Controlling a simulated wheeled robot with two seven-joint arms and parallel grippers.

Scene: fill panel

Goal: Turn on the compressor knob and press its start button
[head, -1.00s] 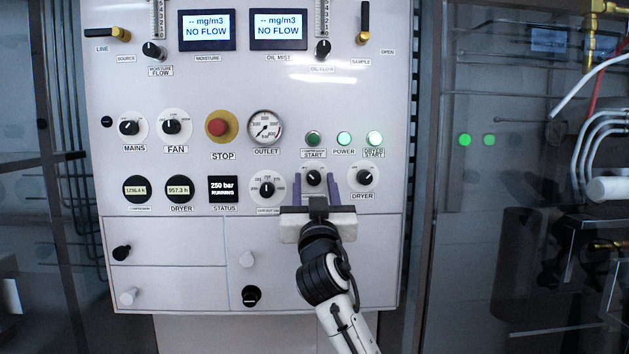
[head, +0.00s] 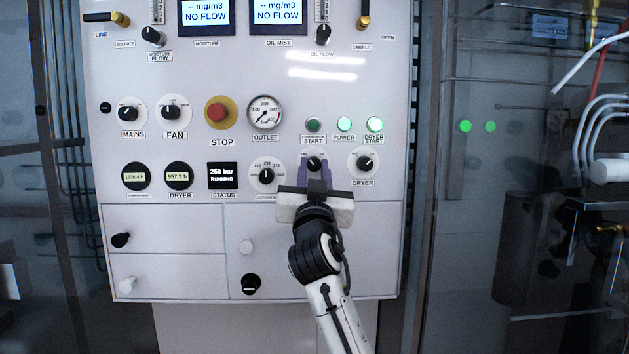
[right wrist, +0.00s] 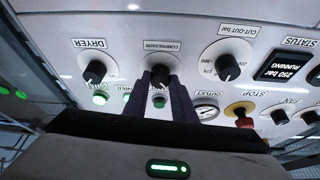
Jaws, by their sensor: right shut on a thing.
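The compressor knob (head: 314,163) is a black knob on a white dial in the lower row of the panel. My right gripper (head: 314,172) comes from below, its two purple fingers on either side of the knob and shut on it. The knob also shows between the fingers in the right wrist view (right wrist: 160,74), which is upside down. The compressor start button (head: 313,125) is green, directly above the knob, and looks darker than its lit neighbours. It also shows in the right wrist view (right wrist: 159,101), between the fingers. My left gripper is not in view.
The lit power light (head: 344,125) and dryer start button (head: 375,125) are right of the start button. The dryer knob (head: 364,163) and the cut-out knob (head: 266,175) flank the gripper closely. The red stop button (head: 217,112) and outlet gauge (head: 265,114) are further left.

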